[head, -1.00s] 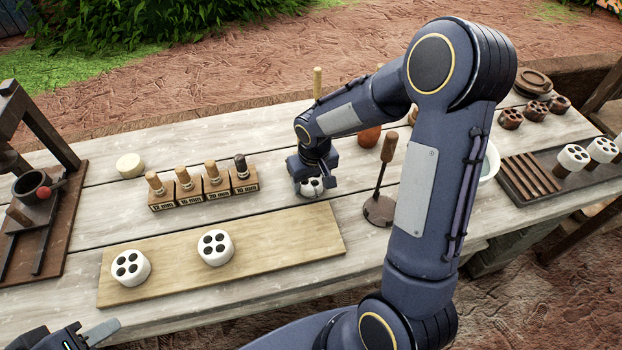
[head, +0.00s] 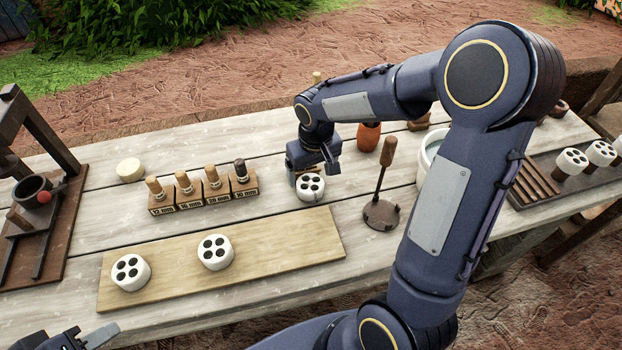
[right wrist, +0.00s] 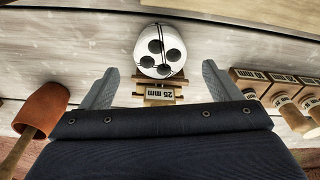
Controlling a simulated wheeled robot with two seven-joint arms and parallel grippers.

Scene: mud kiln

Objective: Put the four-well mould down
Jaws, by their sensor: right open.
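The four-well mould (head: 311,188) is a white round block with dark wells in its top. It stands upright on the tabletop, right of the numbered blocks and behind the pale board's right part. My right gripper (head: 316,166) is open just behind it, apart from it. In the right wrist view the mould (right wrist: 160,50) lies ahead of the two spread fingers (right wrist: 160,84), with a thin dark line across its top. A small wooden "25 mm" block (right wrist: 160,94) sits between the mould and the gripper body. My left gripper (head: 85,339) is partly cut off at the bottom left.
Two similar white pieces (head: 130,272) (head: 215,252) stand on the pale board (head: 280,242). Several handled number blocks (head: 203,192) stand left of the mould. A wooden-handled tool (head: 381,212) stands to its right, an orange-brown pot (head: 368,137) behind.

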